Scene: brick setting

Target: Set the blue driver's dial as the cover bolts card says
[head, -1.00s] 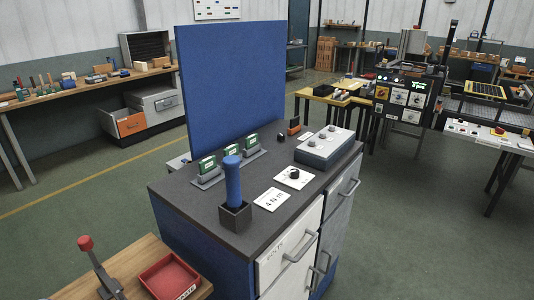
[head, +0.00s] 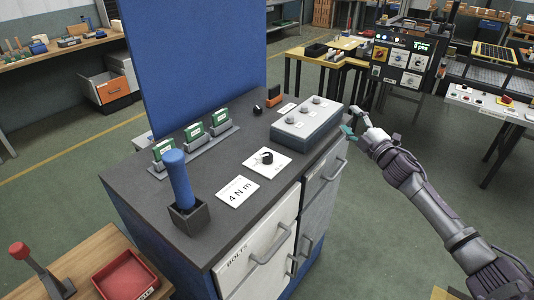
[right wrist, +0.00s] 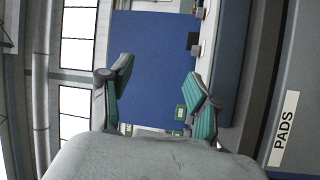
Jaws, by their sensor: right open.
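The blue driver (head: 179,178) stands upright in a dark square holder (head: 189,216) on the cabinet's dark top. A dial (head: 267,157) with a black knob sits on a white plate behind and right of it; its marks are too small to read. A white card (head: 238,191) between them reads "4 N m". My right gripper (head: 351,131) is open and empty, just beyond the cabinet's right edge, apart from the dial. Its two teal-padded fingers (right wrist: 158,80) are spread in the right wrist view. My left gripper is not in view.
A grey box with several knobs (head: 307,125) stands at the cabinet's right side. Several green blocks sit in a rack (head: 200,149) before a tall blue panel (head: 190,65). Drawer handles stick out in front. A red tray (head: 124,275) is at lower left.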

